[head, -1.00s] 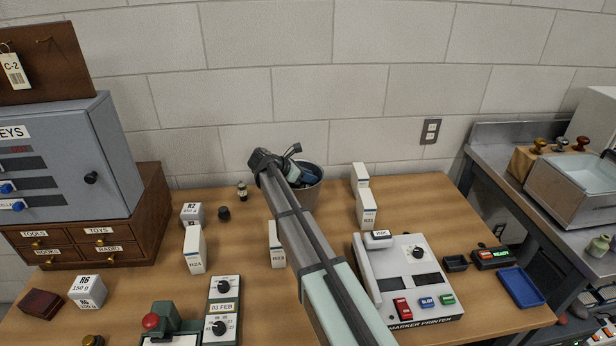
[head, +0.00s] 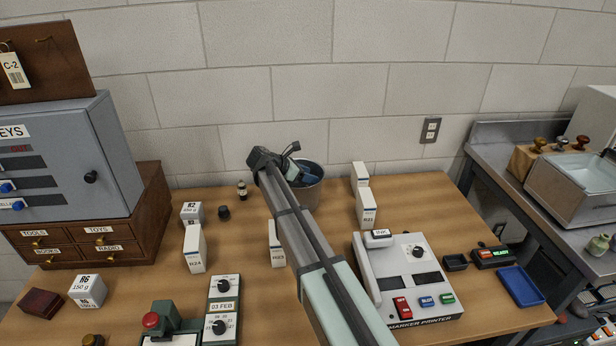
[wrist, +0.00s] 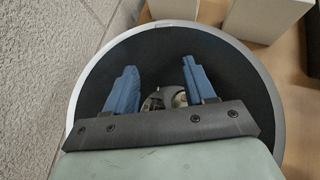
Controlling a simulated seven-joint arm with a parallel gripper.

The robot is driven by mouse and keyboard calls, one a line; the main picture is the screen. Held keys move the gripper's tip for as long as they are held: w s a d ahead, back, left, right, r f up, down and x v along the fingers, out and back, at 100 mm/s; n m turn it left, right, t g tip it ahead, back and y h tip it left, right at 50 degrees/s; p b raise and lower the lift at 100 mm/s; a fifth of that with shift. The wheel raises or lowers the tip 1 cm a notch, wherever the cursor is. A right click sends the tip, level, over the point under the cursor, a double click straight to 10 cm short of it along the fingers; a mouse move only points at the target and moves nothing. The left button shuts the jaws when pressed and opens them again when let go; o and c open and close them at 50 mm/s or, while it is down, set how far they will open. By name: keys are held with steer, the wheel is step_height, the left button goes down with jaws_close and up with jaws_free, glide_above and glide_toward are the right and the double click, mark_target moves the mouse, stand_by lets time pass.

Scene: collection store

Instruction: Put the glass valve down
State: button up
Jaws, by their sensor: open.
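A round grey bin (head: 313,190) with a dark inside stands against the wall on the wooden table; its pale rim also shows in the wrist view (wrist: 262,75). My gripper (wrist: 159,68) points down over the bin, its two blue fingers apart. In the head view my wrist and arm hide most of the gripper. A small rounded object, grey and beige (wrist: 167,97), shows low between the fingers, partly hidden by my gripper's dark edge. It may be the glass valve, but I cannot tell for sure. I see no finger touching it.
White boxes (head: 367,207) stand right of the bin, and others (head: 195,249) stand to the left. A marker printer (head: 412,280) is at the front right. A small dark bottle (head: 242,190) stands left of the bin. The wall is close behind.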

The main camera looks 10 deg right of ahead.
steer(key=v, duration=1.1)
steer(key=shift+a, duration=0.2)
steer(key=shift+s+r, duration=0.1)
steer(key=shift+r, duration=0.05)
stand_by(2.0)
